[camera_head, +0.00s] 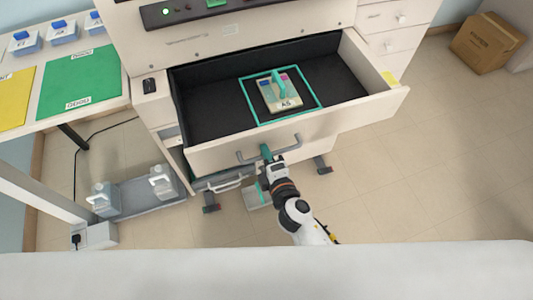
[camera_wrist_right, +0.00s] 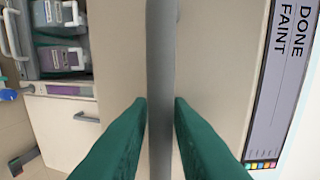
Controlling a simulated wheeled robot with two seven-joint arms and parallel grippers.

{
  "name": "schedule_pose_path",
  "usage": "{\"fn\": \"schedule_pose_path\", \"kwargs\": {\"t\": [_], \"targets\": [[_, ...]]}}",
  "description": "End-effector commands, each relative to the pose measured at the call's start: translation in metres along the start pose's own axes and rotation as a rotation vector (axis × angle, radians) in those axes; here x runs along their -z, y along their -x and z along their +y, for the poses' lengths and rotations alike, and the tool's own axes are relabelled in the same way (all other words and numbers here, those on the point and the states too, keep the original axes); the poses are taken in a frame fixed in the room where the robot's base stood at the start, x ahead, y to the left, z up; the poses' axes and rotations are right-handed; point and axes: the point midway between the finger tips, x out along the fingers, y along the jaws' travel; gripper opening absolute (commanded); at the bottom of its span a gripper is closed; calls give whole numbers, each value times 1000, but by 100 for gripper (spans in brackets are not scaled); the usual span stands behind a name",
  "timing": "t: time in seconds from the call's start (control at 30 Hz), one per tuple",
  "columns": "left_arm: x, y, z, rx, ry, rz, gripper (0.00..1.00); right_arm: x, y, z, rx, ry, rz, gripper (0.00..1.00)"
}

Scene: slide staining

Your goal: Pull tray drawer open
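The tray drawer (camera_head: 350,115) is pulled well out of the white cabinet and its dark inside shows. A grey bar handle (camera_head: 286,147) runs across its front; it also crosses the right wrist view upright as a grey bar (camera_wrist_right: 161,45). My right gripper (camera_head: 265,151) is at the middle of the handle. In the right wrist view its green fingers (camera_wrist_right: 161,105) press on both sides of the bar. Inside the drawer a small tray labelled A5 (camera_head: 290,102), with a teal grip, sits within a teal square outline (camera_head: 313,89). My left gripper is not in view.
A bench (camera_head: 105,55) with green and yellow mats stands at left. Grey containers (camera_head: 162,182) sit on a low platform below it. Small side drawers (camera_head: 390,40) are at right. A cardboard box (camera_head: 487,43) stands far right. Floor right of the drawer is clear.

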Motion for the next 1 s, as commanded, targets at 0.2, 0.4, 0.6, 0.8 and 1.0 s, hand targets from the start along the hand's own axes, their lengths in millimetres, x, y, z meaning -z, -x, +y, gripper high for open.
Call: {"fn": "schedule_pose_path", "kwargs": {"t": [0.2, 0.4, 0.6, 0.8, 1.0], "targets": [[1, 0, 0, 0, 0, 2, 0, 0, 1, 0, 0, 0, 0, 18], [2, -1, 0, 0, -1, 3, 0, 0, 26, 1, -2, 0, 0, 18], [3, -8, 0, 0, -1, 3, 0, 0, 70, 3, -3, -2, 0, 18], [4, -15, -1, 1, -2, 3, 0, 0, 104, 2, -1, -1, 0, 18], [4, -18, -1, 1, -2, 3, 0, 0, 119, 1, 0, 0, 0, 18]]}}
